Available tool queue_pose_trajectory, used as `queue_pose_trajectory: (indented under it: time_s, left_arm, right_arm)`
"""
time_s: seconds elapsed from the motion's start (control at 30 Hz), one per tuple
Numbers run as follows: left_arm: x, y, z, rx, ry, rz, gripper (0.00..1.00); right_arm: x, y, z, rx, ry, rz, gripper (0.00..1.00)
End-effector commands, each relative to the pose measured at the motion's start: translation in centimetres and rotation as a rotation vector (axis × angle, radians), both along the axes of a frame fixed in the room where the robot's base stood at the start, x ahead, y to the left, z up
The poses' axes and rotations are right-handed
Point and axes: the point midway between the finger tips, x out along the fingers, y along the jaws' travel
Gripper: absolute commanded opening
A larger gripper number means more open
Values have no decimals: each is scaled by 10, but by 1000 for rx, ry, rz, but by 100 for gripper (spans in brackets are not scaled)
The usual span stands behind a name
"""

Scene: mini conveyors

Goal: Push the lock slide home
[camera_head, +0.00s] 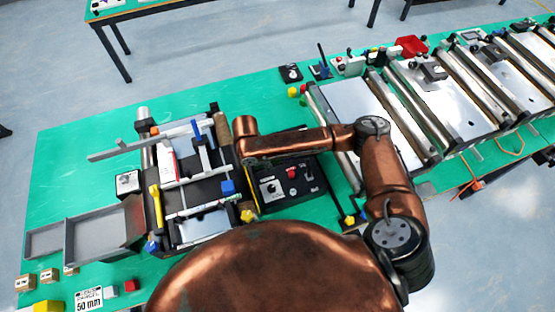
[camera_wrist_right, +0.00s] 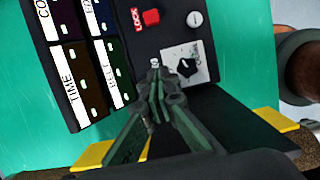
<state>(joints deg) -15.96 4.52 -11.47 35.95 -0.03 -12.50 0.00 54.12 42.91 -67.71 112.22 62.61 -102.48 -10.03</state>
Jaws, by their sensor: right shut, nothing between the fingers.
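The red lock slide (camera_wrist_right: 151,17) shows in the right wrist view beside the printed word LOCK, near the top of a black control panel (camera_wrist_right: 222,62). In the head view a small red piece (camera_head: 292,173) shows on the same panel (camera_head: 310,200). My right gripper (camera_wrist_right: 156,82) is shut and empty. Its fingertips appear over the panel, below the red slide in the picture and left of a black knob (camera_wrist_right: 187,66). A gap shows between the fingertips and the slide. How far the slide is pushed in cannot be told. My left gripper is not in view.
Labelled dark tiles (camera_wrist_right: 70,60) lie left of the slide, and a white round button (camera_wrist_right: 195,19) lies right of it. A small conveyor (camera_head: 205,190) stands left of the panel, and a larger roller conveyor (camera_head: 365,110) stands to the right.

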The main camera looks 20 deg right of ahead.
Motion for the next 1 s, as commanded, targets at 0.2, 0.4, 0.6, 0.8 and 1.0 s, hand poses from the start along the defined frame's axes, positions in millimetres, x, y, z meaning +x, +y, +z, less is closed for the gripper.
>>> queue_pose_trajectory:
  time_s: [0.2, 0.4, 0.6, 0.8, 1.0]
  left_arm:
    - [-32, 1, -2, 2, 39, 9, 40]
    - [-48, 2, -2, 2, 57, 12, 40]
    - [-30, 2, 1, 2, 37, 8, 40]
    - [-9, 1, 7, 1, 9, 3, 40]
    - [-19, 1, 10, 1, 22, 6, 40]
  right_arm:
    - [1, 0, -1, 0, 1, 1, 0]
    - [4, 2, -4, 1, 5, 4, 0]
    - [3, -4, -25, 0, 8, 3, 0]
    - [2, -14, -63, -2, 7, 3, 0]
    - [1, -23, -102, -2, 6, 5, 0]
